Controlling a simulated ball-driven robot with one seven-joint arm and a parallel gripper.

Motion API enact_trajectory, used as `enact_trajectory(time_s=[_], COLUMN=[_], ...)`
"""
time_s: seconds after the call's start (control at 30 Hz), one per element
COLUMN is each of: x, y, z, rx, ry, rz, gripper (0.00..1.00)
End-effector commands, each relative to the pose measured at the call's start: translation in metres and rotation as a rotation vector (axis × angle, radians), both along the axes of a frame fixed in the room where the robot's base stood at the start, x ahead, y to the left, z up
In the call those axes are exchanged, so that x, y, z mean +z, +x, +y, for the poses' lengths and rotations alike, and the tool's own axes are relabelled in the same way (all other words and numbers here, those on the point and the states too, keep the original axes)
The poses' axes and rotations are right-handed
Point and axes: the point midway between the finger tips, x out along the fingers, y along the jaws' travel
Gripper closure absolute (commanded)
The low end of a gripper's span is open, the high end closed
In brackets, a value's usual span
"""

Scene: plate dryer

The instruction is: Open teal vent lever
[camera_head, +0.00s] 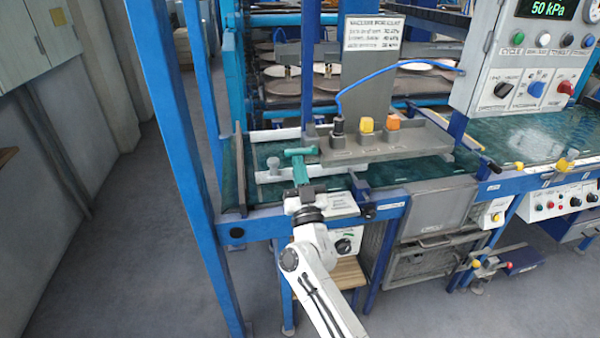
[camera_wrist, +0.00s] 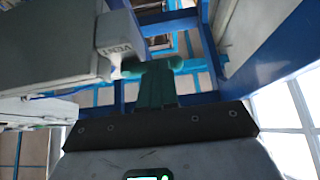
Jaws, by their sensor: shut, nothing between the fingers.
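The teal vent lever (camera_head: 301,151) is a short bar with a rounded end. It sticks out leftward from the left end of the grey manifold (camera_head: 375,143). In the wrist view the lever (camera_wrist: 176,63) lies crosswise beside a grey block marked VENT (camera_wrist: 114,38). My gripper (camera_head: 299,168) reaches up from the front, with its narrow fingers together and empty. Its fingertips (camera_wrist: 156,82) meet the lever's outline in both views, and I cannot tell whether they touch it. The fingers hide part of the lever.
Yellow (camera_head: 366,125) and orange (camera_head: 392,122) knobs and a black fitting with a blue hose (camera_head: 380,74) stand on the manifold. A blue post (camera_head: 178,150) rises to the left. A control box (camera_head: 520,60) hangs at the right. The floor at left is clear.

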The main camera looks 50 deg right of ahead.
Motion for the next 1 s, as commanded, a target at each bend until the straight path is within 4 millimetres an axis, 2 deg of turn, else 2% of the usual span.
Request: enact_trajectory(time_s=[1.0], x=[0.010], y=[0.003], z=[0.003], rx=[0.000], ry=[0.121], rz=[-0.083], gripper=[1.00])
